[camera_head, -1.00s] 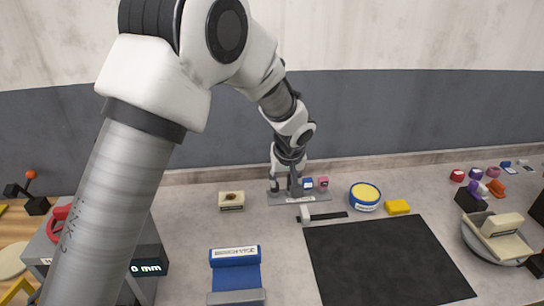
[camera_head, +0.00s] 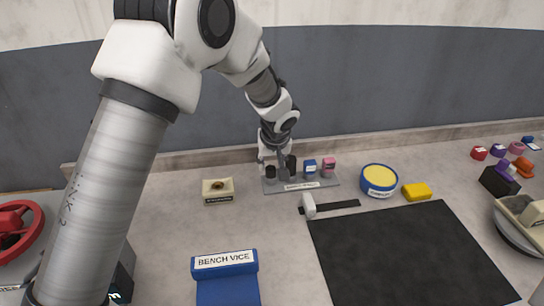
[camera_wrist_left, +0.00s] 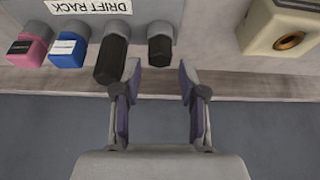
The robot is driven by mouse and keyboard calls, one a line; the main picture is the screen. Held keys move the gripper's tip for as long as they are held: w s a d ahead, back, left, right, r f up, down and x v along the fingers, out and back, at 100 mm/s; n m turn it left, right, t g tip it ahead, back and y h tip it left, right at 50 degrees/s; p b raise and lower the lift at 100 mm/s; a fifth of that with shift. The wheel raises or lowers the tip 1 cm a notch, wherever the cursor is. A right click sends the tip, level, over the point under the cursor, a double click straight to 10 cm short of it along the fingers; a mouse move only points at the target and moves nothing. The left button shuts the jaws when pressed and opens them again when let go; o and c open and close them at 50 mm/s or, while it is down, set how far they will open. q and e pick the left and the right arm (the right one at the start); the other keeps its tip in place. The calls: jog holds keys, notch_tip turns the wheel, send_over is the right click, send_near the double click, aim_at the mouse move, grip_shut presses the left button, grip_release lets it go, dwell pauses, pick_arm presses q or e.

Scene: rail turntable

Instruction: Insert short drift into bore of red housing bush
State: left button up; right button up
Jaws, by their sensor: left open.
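The grey drift rack (camera_head: 322,183) stands near the back wall and holds two black drifts, a blue drift (camera_head: 310,166) and a pink drift (camera_head: 329,164). My left gripper (camera_head: 277,172) is over the left part of the rack. In the left wrist view its jaws (camera_wrist_left: 160,80) are open and empty, with the shorter black drift (camera_wrist_left: 161,48) between and just beyond the fingertips. The taller black drift (camera_wrist_left: 111,58) is close beside one fingertip. A small red piece (camera_head: 479,153) lies at the far right; I cannot tell if it is the red housing bush. My right gripper is not in view.
A cream block (camera_head: 217,185) with a brass ring sits left of the rack. A hammer (camera_head: 309,206), a blue-and-yellow tub (camera_head: 379,179) and a yellow block (camera_head: 417,191) lie to the right.

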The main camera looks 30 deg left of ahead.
aim_at(271, 168)
pick_arm(q)
jog(key=x, duration=0.4)
jog(key=shift+w+a+f, duration=0.1)
jog(key=shift+w+f, duration=0.1)
jog(key=shift+f, duration=0.15)
jog(key=shift+s+r, duration=0.1)
jog(key=shift+r, duration=0.05)
grip_shut()
